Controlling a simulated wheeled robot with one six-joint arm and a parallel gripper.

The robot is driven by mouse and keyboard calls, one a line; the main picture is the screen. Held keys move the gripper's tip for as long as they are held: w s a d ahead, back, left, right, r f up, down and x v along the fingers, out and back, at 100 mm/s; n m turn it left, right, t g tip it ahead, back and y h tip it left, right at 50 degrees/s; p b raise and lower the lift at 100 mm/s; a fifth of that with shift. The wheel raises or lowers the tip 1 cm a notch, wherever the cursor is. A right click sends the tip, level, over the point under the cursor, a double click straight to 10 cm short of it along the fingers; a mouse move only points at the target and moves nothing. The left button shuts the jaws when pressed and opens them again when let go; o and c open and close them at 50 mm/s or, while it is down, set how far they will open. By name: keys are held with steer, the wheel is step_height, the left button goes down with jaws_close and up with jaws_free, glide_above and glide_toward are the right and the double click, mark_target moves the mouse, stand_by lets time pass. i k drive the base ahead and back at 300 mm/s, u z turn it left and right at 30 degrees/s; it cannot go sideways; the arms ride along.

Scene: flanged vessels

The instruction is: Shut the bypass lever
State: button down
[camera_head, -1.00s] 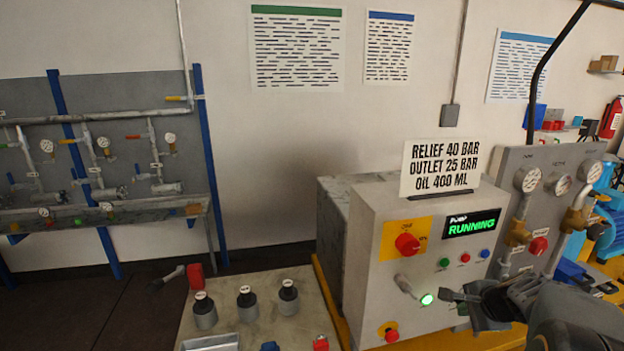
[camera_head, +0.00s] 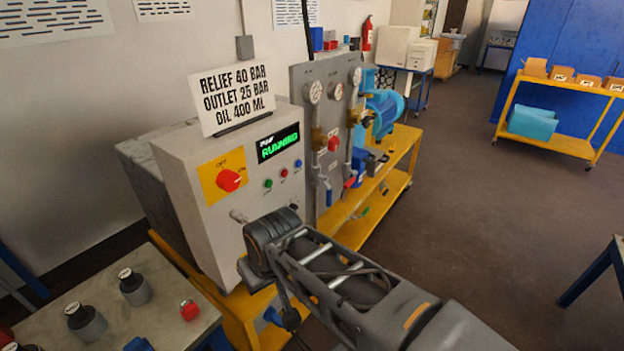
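Two lever handles show low on the grey gauge panel (camera_head: 302,90). One is a blue lever (camera_head: 327,190) below the left brass fitting, hanging roughly downward. The other is a red lever (camera_head: 350,181) on the right pipe. The labels are too small to read, so I cannot tell which is the bypass lever. My arm reaches in from the lower right, with its dark joint in front of the pump control box (camera_head: 205,205), left of and below the levers. I cannot make out my gripper's fingers; they are hidden or out of view.
The control box has a red switch (camera_head: 229,180) and a lit display (camera_head: 278,143) reading RUNNING. A sign (camera_head: 235,97) stands on top. A bench with dark-capped bottles (camera_head: 134,287) is at lower left. A yellow cart (camera_head: 399,180) carries the panel. Open floor (camera_head: 480,220) lies to the right.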

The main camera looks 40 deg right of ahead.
mark_target(329, 192)
steer(key=z, duration=0.7)
steer(key=k, duration=1.3)
steer(key=z, duration=0.2)
steer(key=i, duration=0.55)
steer(key=z, duration=0.9)
steer(key=i, duration=0.75)
steer(key=u, duration=0.65)
steer(key=i, duration=0.85)
steer(key=u, duration=0.85)
